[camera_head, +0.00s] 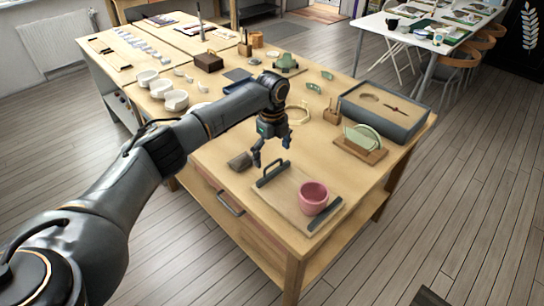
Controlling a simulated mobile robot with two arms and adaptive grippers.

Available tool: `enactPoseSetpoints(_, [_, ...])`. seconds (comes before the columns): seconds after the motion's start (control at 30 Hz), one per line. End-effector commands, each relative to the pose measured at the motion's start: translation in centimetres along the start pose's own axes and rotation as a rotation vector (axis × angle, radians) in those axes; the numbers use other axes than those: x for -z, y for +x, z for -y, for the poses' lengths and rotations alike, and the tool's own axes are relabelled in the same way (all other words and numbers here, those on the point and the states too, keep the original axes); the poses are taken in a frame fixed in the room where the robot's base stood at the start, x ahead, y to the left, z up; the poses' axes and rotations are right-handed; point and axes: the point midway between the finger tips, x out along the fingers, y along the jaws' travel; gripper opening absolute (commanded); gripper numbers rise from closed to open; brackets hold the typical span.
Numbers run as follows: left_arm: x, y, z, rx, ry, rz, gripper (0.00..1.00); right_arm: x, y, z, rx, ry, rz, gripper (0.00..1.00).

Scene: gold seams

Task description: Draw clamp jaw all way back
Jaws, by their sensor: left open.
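A wooden clamp board (286,196) lies near the front corner of the table. A dark jaw with a raised handle (272,173) stands across its left end. A second dark bar (325,214) lies across its right end. A pink cup (311,193) sits on the board close to the right bar, with a clear gap between it and the jaw with the handle. My left gripper (272,153) is open and empty, fingers pointing down, above and just behind the handled jaw. It appears apart from the jaw. My right gripper is not in view.
A small grey-brown block (240,161) lies left of the clamp. A wooden rack with a green plate (364,143) and a grey tray box (387,112) stand to the right. A cream ring (298,114) lies behind my gripper. White cups (175,100) stand farther left.

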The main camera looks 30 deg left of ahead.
Motion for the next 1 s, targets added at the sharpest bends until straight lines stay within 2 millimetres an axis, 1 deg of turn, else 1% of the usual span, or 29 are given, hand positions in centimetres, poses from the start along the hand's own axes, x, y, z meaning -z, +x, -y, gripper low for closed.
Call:
enactPoseSetpoints(0.03, [0.0,-1.0,0.1,0.004,0.001,0.001,0.98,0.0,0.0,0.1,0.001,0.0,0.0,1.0])
enactPoseSetpoints(0.3, [0.0,-6.8,0.1,0.005,0.001,0.002,0.98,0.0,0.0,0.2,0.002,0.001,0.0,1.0])
enactPoseSetpoints(0.4, [0.1,-8.6,0.0,0.003,0.001,0.002,0.98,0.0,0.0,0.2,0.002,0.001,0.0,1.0])
enactPoseSetpoints(0.5, [0.1,-9.8,0.0,0.002,0.001,0.002,0.98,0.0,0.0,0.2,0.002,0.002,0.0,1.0])
enactPoseSetpoints(0.67, [0.1,-10.7,0.0,0.001,0.001,0.002,0.98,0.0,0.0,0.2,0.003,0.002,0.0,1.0])
enactPoseSetpoints(1.0, [0.1,-10.8,-0.1,0.0,0.001,0.002,0.98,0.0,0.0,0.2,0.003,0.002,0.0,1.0])
